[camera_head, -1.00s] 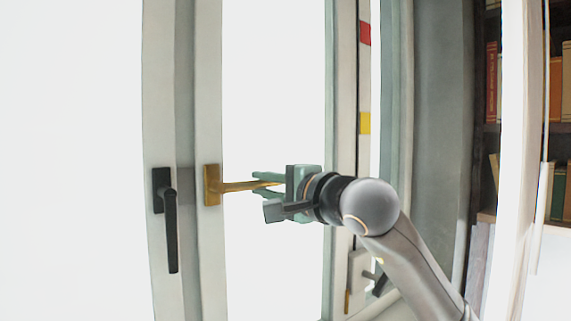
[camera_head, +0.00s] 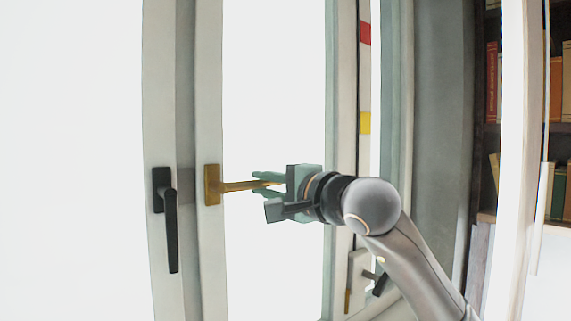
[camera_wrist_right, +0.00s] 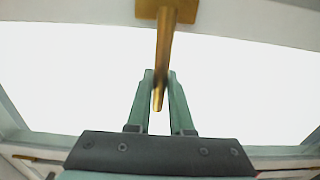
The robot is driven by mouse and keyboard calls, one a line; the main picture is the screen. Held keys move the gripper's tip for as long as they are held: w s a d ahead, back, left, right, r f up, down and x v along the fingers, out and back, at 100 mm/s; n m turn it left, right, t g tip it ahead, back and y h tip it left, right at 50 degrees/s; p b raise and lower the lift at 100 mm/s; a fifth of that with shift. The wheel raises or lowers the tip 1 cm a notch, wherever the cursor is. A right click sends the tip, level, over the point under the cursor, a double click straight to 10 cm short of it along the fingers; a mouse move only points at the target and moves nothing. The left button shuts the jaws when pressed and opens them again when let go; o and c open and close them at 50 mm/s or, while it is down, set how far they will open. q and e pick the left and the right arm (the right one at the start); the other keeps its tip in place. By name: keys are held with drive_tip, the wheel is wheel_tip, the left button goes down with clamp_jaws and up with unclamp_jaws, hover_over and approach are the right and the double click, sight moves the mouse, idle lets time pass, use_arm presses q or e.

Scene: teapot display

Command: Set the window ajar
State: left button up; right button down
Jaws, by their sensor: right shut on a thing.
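The window has two white-framed sashes meeting in the middle. The right sash (camera_head: 208,100) carries a brass handle (camera_head: 235,186) that points sideways to the right, about level. My right gripper (camera_head: 262,183) comes from the right and is shut on the outer end of this handle. In the right wrist view the brass handle (camera_wrist_right: 163,60) runs down from its plate to between the green fingers (camera_wrist_right: 160,90). The left sash (camera_head: 160,100) has a black handle (camera_head: 171,225) that hangs straight down. My left gripper is not in view.
A bookcase (camera_head: 555,110) with several books stands at the far right. A grey-green frame or wall strip (camera_head: 445,120) lies between it and the window. Red (camera_head: 365,33) and yellow (camera_head: 364,122) patches show on a white strip. Bright glass fills the left.

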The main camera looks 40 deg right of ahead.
drive_tip(key=shift+s+d+f+n+y+b, duration=0.1)
drive_tip(key=shift+s+d+n+y+b, duration=0.2)
drive_tip(key=shift+s+y+b, duration=0.35)
drive_tip(key=shift+s+d, duration=0.1)
drive_tip(key=shift+s, duration=0.5)
drive_tip(key=shift+s+d+n+y+b, duration=0.3)
drive_tip(key=shift+s+n+y, duration=0.1)
drive_tip(key=shift+s+y, duration=0.1)
drive_tip(key=shift+s+d+n+g+y+b, duration=0.15)
drive_tip(key=shift+s+n+g+y+b, duration=0.15)
drive_tip(key=shift+s, duration=0.4)
drive_tip(key=shift+s+d, duration=0.1)
